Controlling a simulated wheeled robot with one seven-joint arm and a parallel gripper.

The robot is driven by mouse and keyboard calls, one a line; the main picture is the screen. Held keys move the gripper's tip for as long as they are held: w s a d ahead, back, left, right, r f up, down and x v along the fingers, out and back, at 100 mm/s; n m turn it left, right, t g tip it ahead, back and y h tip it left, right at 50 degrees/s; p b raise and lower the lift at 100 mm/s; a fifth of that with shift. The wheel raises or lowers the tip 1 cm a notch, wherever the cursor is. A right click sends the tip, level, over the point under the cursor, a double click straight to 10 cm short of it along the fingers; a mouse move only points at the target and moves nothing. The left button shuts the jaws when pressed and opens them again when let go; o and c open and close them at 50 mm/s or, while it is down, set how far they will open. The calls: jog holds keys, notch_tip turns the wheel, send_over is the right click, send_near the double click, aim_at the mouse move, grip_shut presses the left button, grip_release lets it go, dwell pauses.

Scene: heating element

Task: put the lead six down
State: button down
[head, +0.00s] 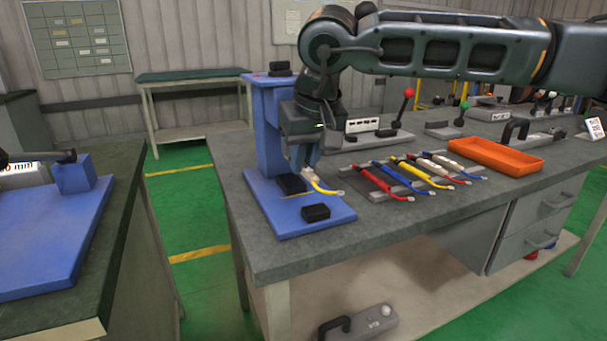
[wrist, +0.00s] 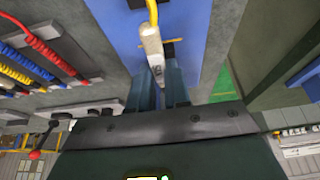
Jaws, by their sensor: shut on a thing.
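My gripper (head: 305,160) points down over the blue stand's base and is shut on a lead with a white body and a yellow cable (head: 322,187). In the wrist view the white body (wrist: 152,45) sits between the fingertips (wrist: 160,82); its small dark marking is too small to read for sure. The yellow cable runs away from the fingers over the blue base (head: 325,218). The held lead is close above or at the dark block (head: 291,184) on that base; I cannot tell whether they touch.
Right of the blue stand, several coloured leads (head: 412,173) lie on grey strips. An orange tray (head: 495,156) lies beyond them. A second black block (head: 316,212) is on the base's front. Lever devices (head: 385,132) stand behind. The bench front (head: 300,250) is clear.

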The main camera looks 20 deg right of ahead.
aim_at(305, 167)
jog(key=shift+w+f, duration=0.1)
jog(key=shift+w, duration=0.1)
jog(key=shift+f, duration=1.65)
jog(key=shift+f+b, duration=0.35)
jog(key=shift+b, duration=0.15)
jog(key=c, duration=1.1)
grip_release()
jog(key=shift+r, duration=0.15)
jog(key=shift+r+p, duration=0.25)
jog(key=shift+p, duration=0.15)
jog(key=p+v, duration=0.1)
jog(key=v, duration=1.1)
jog(key=shift+s, duration=0.1)
